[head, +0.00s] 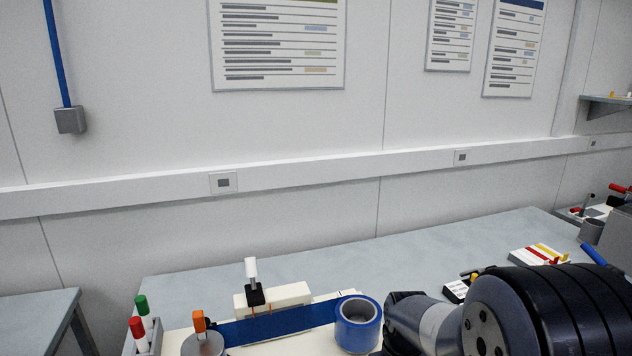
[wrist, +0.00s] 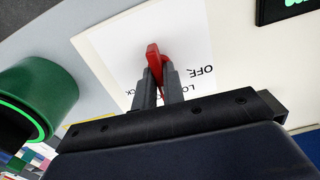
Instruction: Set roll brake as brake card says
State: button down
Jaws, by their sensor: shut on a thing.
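In the wrist view a red lever (wrist: 153,54) stands over a white label plate (wrist: 110,48). "OFF" is readable at the label's right; other lettering, partly "LO" and "CK", is cut by my fingers. My gripper (wrist: 160,78) is shut on the red lever, one finger on each side. The lever's pivot is hidden. In the head view the gripper and lever are hidden behind my arm. A dark panel with green writing (wrist: 288,10) shows at the wrist view's top right.
A dark green hollow roll (wrist: 40,95) is close left of my gripper in the wrist view. In the head view a blue tape roll (head: 358,325), a white-handled fixture (head: 272,297) and marker pens (head: 142,322) stand on the bench. The bench's back strip (head: 400,252) is clear.

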dwell(0.3)
jog(key=shift+n, duration=1.1)
jog(key=shift+n, duration=0.6)
jog(key=shift+n, duration=0.3)
jog(key=c, duration=1.4)
grip_release()
